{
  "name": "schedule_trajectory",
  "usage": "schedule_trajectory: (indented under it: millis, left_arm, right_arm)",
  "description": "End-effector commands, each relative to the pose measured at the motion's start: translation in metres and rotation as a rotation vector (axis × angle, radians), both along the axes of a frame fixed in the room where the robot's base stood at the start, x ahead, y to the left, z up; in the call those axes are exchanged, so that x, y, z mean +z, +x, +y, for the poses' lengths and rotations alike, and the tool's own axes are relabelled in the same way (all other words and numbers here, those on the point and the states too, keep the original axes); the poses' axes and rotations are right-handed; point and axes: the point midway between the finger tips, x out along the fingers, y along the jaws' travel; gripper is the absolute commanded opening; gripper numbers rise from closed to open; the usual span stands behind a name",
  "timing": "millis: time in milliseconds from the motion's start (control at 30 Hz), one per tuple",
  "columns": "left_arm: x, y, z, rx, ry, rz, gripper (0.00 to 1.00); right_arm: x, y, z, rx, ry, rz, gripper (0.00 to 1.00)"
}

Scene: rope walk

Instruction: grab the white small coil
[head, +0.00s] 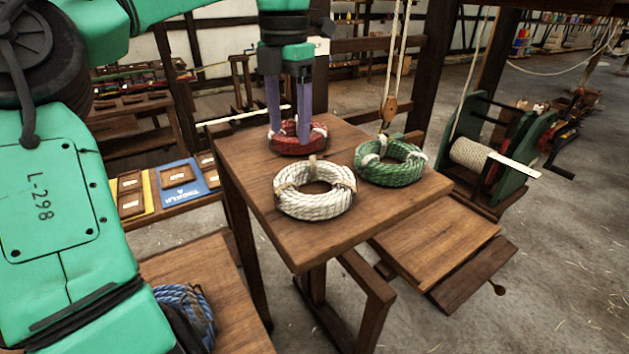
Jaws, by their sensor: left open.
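The white small coil (314,204) lies flat on the near part of a wooden table top (265,190), with a tan tie on its far side. My left gripper (288,136) points down behind it, over the red coil (318,132) at the back of the table. Its two purple fingers are apart, with nothing seen held between them. The fingertips overlap the red coil in the picture; I cannot tell whether they touch it. The white coil is fully visible and apart from the fingers. My right gripper is not in view.
A green coil (390,165) lies close to the right of the white one. A hanging rope with a wooden block (388,108) comes down behind it. A winch (485,150) stands at the right. A blue coil (190,312) sits on a lower surface at the left.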

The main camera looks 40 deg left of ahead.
Motion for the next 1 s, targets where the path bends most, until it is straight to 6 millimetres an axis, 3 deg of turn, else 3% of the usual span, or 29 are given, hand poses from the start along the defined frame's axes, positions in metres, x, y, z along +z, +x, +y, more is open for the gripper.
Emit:
schedule_trajectory:
  millis: [100, 200, 500, 733, 767, 933, 1000]
  left_arm:
    - [-0.03, 0.0, 0.0, -0.001, -0.004, 0.001, 0.71]
    - [-0.044, 0.0, 0.0, 0.001, -0.003, 0.001, 0.71]
    - [-0.092, 0.002, 0.003, 0.001, -0.003, 0.001, 0.71]
    - [-0.1, 0.002, 0.003, 0.002, -0.003, -0.002, 0.71]
    - [-0.1, 0.002, 0.003, 0.002, -0.003, -0.002, 0.67]
    - [-0.1, 0.002, 0.003, 0.002, -0.002, -0.002, 0.02]
    - [-0.1, 0.002, 0.003, 0.002, -0.002, -0.002, 0.0]
  right_arm:
    - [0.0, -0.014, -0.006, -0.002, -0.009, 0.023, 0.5]
    - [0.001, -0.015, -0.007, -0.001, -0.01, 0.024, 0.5]
    - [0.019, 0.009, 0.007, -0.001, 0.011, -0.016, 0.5]
    - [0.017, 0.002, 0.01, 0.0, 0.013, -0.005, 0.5]
    - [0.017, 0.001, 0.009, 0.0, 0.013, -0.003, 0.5]
    - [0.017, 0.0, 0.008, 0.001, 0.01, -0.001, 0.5]
    - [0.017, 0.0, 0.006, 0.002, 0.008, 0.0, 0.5]
